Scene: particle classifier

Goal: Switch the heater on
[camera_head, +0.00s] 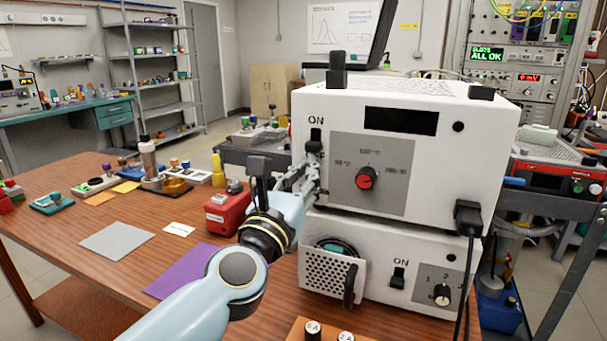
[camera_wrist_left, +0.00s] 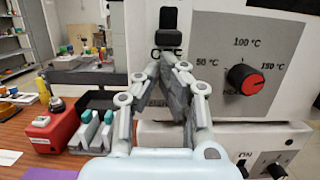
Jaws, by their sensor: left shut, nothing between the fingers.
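The heater (camera_head: 455,165) is the upper white box, with a dark blank display (camera_head: 401,121) and a red temperature dial (camera_head: 366,178); the dial also shows in the wrist view (camera_wrist_left: 244,79). Its black switch (camera_head: 315,134) sits under the ON label at the left of the front; it also shows in the left wrist view (camera_wrist_left: 168,20). My left gripper (camera_head: 312,168) is shut and empty, just below the switch. In the wrist view its fingertips (camera_wrist_left: 169,62) partly cover the label under the switch. I cannot tell whether they touch the panel. My right gripper is out of view.
A lower white unit (camera_head: 375,295) with its own ON switch (camera_head: 398,278) and knob (camera_head: 442,294) stands under the heater. A red box (camera_head: 228,212) stands left of my gripper. A black plug and cable (camera_head: 468,217) hang at the heater's right.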

